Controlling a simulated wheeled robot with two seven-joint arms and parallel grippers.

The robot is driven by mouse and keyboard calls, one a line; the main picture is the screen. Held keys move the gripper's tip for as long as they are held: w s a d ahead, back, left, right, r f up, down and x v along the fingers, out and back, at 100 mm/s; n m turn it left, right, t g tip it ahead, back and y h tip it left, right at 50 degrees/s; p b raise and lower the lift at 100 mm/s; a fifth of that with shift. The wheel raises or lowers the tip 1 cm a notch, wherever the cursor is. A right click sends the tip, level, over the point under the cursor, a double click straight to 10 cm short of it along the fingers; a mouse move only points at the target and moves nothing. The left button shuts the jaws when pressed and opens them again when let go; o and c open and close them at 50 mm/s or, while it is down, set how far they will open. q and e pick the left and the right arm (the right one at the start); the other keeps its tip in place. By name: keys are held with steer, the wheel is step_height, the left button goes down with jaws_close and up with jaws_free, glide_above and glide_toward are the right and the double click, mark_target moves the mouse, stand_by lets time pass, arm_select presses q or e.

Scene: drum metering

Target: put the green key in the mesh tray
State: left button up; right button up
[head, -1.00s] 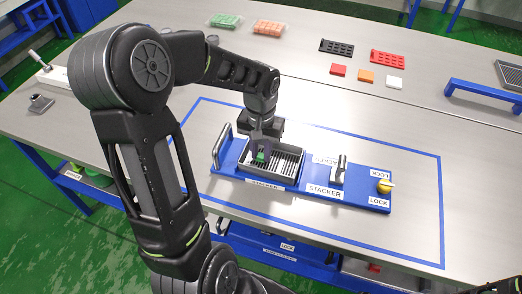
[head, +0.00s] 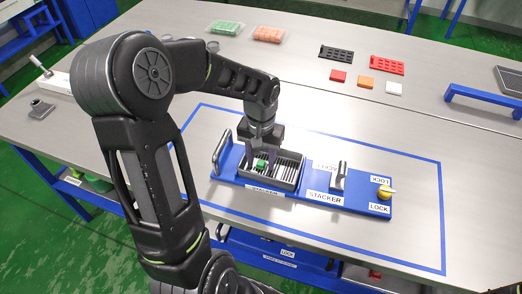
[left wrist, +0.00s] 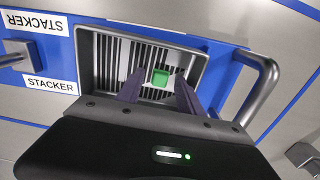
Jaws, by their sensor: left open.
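The green key (head: 261,165) is a small green block inside the grey tray (head: 299,174) with a slatted floor, on the blue stacker base. My left gripper (head: 263,153) is over this tray with its fingers reaching down beside the key. In the left wrist view the key (left wrist: 160,78) shows between and just beyond the two spread fingertips of my left gripper (left wrist: 158,88). The fingers are open and I see a gap beside the key. The tray's rim (left wrist: 201,72) is around it. My right gripper is out of view.
The blue base (head: 316,189) carries a handle (head: 220,150) at left, an upright metal lever (head: 340,176) and a yellow knob (head: 385,191). Red, orange and white blocks and two racks lie farther back. A dark tray (head: 511,80) is at the right edge.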

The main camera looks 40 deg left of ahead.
mark_target(261, 162)
arm_select(q)
step_height(261, 162, up, 12)
steer(key=shift+r, duration=0.15)
stand_by(0.3)
